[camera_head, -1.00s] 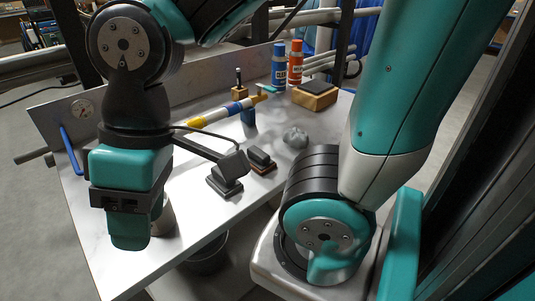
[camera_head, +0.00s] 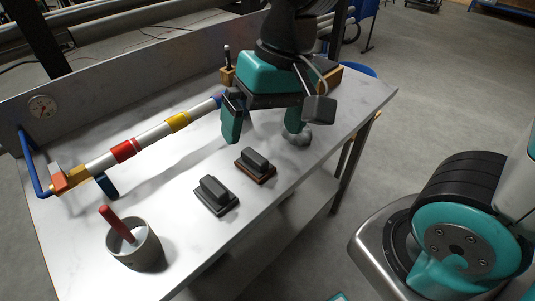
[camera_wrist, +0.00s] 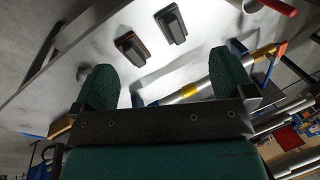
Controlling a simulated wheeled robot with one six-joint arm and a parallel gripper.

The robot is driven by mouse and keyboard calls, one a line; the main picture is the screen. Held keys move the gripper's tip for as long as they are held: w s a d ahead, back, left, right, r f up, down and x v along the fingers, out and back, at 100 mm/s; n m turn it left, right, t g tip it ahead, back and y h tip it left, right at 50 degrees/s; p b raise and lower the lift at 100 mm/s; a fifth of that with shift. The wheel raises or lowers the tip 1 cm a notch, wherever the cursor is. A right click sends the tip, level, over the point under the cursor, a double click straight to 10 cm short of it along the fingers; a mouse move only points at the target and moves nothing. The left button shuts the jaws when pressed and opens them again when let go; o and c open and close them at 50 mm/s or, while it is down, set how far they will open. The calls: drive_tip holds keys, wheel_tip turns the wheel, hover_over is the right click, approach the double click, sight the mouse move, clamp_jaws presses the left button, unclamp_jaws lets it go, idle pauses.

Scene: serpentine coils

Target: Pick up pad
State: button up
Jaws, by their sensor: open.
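My gripper (camera_head: 264,122) is open and empty above the table, its two green fingers wide apart; it also shows in the wrist view (camera_wrist: 166,82). Two dark block-shaped pads with raised grips lie on the table in front of it: one on a grey-black base (camera_head: 215,196), one on a brown base (camera_head: 256,165). Both show in the wrist view, the black-based one (camera_wrist: 171,24) and the brown-based one (camera_wrist: 132,47), beyond the fingers. A wooden block (camera_head: 328,76), dark-topped earlier, is partly hidden behind my arm. I cannot tell which is the named pad.
A crumpled grey lump (camera_head: 298,137) lies by the right finger. A striped pipe (camera_head: 150,137) runs along the back left. A grey cup (camera_head: 137,248) with a red-handled tool stands at the front left. Bare table surrounds the two dark pads.

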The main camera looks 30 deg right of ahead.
drive_tip(key=w+d+f+m+h+p, duration=0.2)
drive_tip(key=w+d+m+h+p, duration=0.1)
drive_tip(key=w+m, duration=1)
drive_tip(key=m, duration=0.2)
hover_over(254, 155)
wheel_tip(254, 155, down, 12)
drive_tip(key=shift+w+r+p, duration=0.1)
drive_tip(key=shift+p, duration=0.35)
drive_tip(key=shift+s+f+p, duration=0.2)
drive_tip(key=shift+f+p, duration=0.6)
drive_tip(key=shift+f, duration=2.2)
drive_tip(key=c, duration=0.9)
